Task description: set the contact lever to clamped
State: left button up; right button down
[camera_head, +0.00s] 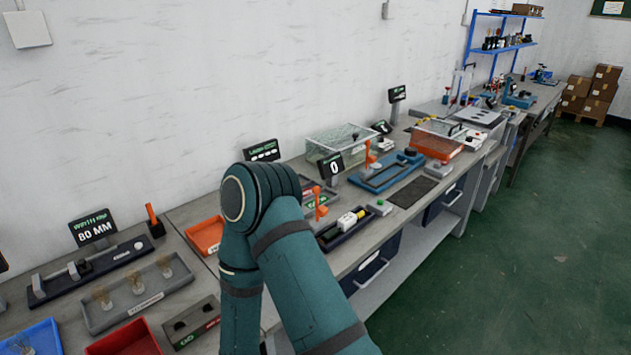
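No lever label is readable, so I cannot tell which is the contact lever. One orange upright lever (317,202) stands by a dark tray (330,240) with a white block (347,220), just right of my arm. A second orange upright lever (369,155) stands at a blue fixture (385,178) farther back. An orange handle (152,214) leans near the left display. One teal arm of mine rises from the bottom centre, its bent elbow over the bench. Its gripper is out of view, and so is the other one. The arm hides part of the bench.
A display (330,166) reads 0; another (92,228) reads 80 MM. A grey tray (136,300) with several clear pieces, a red bin (125,340) and a blue bin (38,338) lie left. The green floor (520,250) at right is clear.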

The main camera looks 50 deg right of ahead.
aim_at(321, 210)
jog(key=l, duration=0.7)
jog(key=k+l, duration=0.15)
jog(key=l, duration=0.55)
